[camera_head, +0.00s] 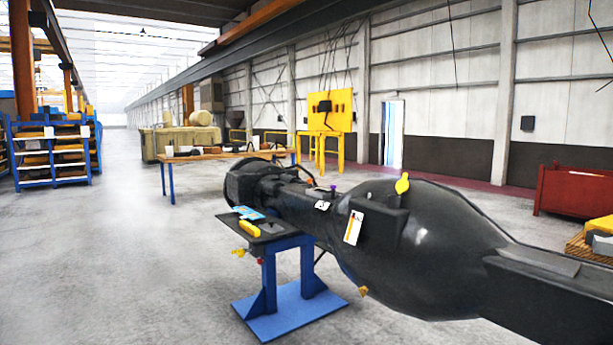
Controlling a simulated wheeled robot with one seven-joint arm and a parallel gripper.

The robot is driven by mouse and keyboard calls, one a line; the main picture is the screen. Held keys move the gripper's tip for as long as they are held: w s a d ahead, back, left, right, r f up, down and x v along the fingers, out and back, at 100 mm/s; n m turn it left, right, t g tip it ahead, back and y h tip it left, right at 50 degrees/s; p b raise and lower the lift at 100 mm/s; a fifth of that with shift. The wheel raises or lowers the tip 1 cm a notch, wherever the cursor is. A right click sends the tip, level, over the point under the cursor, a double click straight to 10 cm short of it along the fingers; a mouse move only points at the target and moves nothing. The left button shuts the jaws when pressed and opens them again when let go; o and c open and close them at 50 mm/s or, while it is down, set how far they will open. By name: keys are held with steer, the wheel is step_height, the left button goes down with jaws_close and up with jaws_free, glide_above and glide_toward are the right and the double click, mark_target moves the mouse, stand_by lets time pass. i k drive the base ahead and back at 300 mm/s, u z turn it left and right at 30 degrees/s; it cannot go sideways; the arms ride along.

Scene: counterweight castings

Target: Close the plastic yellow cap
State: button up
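A large black axle-like casting (440,262) lies across the right half of the head view, with a rounded bulge in its middle. A yellow cap-like piece (402,184) stands up on top of the black block on the casting. Another small yellow piece (363,291) sits low on the underside of the bulge. A third yellow piece (239,253) shows under the edge of the black plate at the left. I cannot tell which of them is the task's cap, or whether any is open. My gripper is not in view.
A blue stand (285,290) with a black top plate (268,233) is under the casting's left part. A yellow tool-like object (250,229) and a blue item (247,213) lie on the plate. A red bin (572,190) stands at right. The floor at left is clear.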

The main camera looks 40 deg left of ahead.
mark_target(402, 185)
steer(key=u, duration=0.7)
steer(key=i, duration=0.95)
steer(key=u, duration=0.9)
steer(key=i, duration=2.25)
steer(key=u, duration=0.65)
steer(key=i, duration=0.3)
